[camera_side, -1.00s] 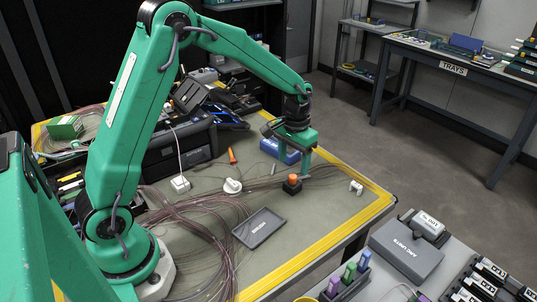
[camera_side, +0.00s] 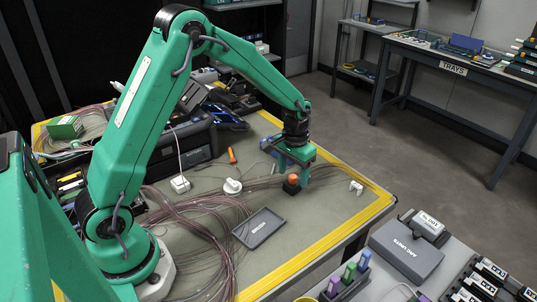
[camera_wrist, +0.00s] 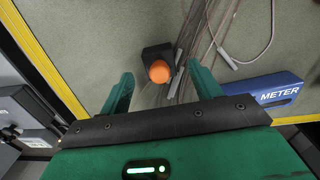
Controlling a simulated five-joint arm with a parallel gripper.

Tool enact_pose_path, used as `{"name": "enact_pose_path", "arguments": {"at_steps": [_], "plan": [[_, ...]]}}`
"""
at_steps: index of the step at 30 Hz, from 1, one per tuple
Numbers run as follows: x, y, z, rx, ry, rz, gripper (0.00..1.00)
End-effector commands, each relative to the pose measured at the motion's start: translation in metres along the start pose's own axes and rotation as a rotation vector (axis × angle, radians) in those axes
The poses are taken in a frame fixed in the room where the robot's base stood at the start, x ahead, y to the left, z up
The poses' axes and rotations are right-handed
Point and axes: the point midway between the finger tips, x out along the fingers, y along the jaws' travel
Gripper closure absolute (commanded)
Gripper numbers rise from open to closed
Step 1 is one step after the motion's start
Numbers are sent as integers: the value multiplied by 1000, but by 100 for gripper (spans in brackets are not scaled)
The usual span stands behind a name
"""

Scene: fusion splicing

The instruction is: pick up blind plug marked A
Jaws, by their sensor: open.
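An orange plug-like piece (camera_side: 293,178) sits upright in a small dark block (camera_side: 291,188) on the bench; I cannot read a mark A on it. In the wrist view the orange piece (camera_wrist: 159,71) shows from above in its black block (camera_wrist: 151,53). My gripper (camera_side: 296,172) is just above it, with the fingers low around its sides in the side view. In the wrist view my gripper (camera_wrist: 160,78) is open and empty, one finger on each side of the orange piece. Another orange piece (camera_side: 233,156) lies farther back on the bench.
A blue METER box (camera_wrist: 265,97) and thin fibres (camera_wrist: 200,40) lie right of the block in the wrist view. A grey tray (camera_side: 259,227), a white round piece (camera_side: 232,186) and small white pieces (camera_side: 356,187) are on the bench. Yellow tape (camera_side: 325,244) marks its edge.

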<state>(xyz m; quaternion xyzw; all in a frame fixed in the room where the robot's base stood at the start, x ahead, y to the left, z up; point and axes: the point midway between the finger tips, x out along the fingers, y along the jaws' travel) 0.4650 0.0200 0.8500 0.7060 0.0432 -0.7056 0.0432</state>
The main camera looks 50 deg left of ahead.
Motion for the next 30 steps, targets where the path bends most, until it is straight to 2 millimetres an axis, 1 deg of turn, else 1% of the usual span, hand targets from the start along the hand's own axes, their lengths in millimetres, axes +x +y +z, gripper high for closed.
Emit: {"name": "enact_pose_path", "arguments": {"at_steps": [1,4,9,25,26,30], "plan": [[7,0,1,0,-4,0,36],[19,0,1,0,-4,0,36],[32,0,0,0,-2,0,36],[34,0,0,0,-1,0,36],[34,0,0,0,-1,0,38],[34,0,0,0,-1,0,66]]}}
